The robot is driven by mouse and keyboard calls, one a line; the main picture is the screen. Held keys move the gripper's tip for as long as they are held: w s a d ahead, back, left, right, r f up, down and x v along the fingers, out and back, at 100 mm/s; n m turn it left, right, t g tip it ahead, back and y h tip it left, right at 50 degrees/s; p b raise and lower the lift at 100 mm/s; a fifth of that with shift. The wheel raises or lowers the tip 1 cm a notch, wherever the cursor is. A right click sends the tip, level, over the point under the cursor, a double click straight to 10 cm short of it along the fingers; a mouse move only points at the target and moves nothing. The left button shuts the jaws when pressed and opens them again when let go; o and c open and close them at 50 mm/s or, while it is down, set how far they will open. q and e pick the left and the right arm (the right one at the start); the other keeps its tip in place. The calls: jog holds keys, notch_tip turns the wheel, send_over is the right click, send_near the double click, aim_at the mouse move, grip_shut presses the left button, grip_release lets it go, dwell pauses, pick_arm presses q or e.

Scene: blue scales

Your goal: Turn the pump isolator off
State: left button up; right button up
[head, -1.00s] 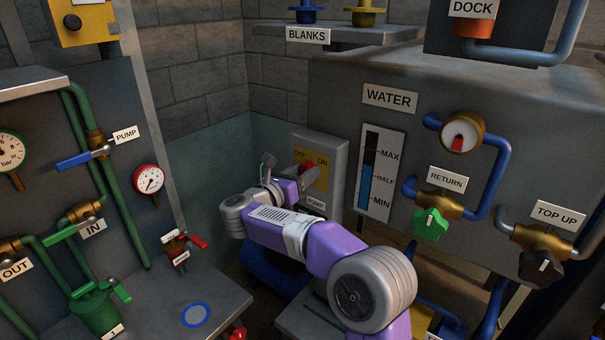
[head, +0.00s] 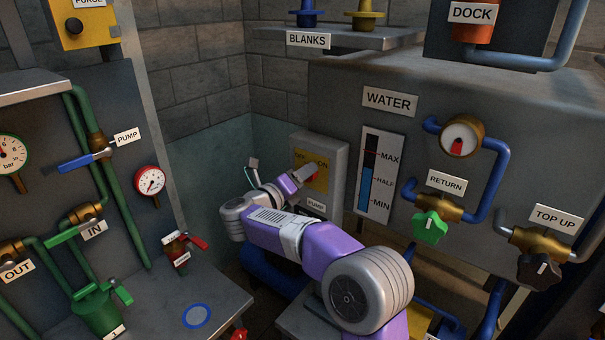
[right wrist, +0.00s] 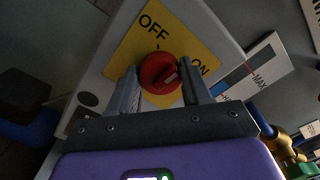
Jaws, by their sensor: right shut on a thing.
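The pump isolator is a grey box (head: 337,160) on the wall in the head view, with a yellow plate (head: 321,184) marked OFF and ON and a PUMP label below. Its red knob (head: 313,172) is partly hidden by my right arm in the head view. In the right wrist view the red knob (right wrist: 158,72) sits between the two fingers of my right gripper (right wrist: 163,88), which is shut on it. The pale mark on the knob lies on its right side, below the ON word and away from OFF. My left gripper is not in view.
The WATER tank (head: 470,110) with its level gauge (head: 377,175) stands just right of the isolator. A green RETURN handle (head: 430,228) is further right. A red-handled valve (head: 182,248) stands on the left bench. Blue pipework lies below my arm.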

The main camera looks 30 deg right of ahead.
jog(key=n+p, duration=0.6)
jog(key=n, duration=0.4)
jog(key=shift+f, duration=0.1)
dwell(0.4)
jog(key=o, duration=1.1)
jog(key=shift+c, duration=0.2)
jog(key=v, duration=0.7)
jog(key=shift+a, duration=0.3)
jog(key=shift+s, duration=0.1)
